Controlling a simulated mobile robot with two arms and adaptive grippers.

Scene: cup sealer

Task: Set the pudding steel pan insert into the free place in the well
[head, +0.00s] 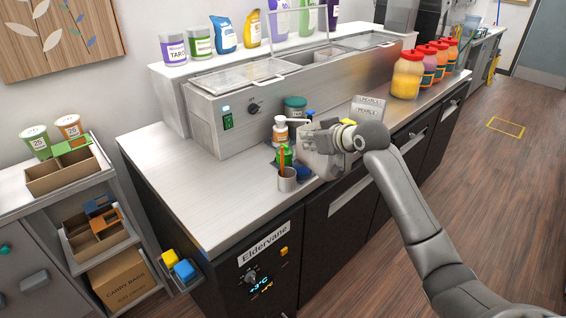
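My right gripper (318,138) is over the front part of the steel counter, its arm coming in from the lower right. A pale grey, box-like thing (322,165) shows directly below it, possibly the steel pan insert; its label and contents cannot be read. I cannot tell whether the fingers are closed on it. The well unit (290,98) is a long raised steel box at the back of the counter. It has clear lids at the left (240,76) and right (374,40), with a section between them whose inside is hard to make out. My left gripper is out of view.
A white bottle (280,130), a teal-lidded tub (296,106), a cup with pens (287,180) and a small sign (369,108) crowd around the gripper. Red-lidded jars (407,75) stand to the right. The counter's left part (195,190) is clear.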

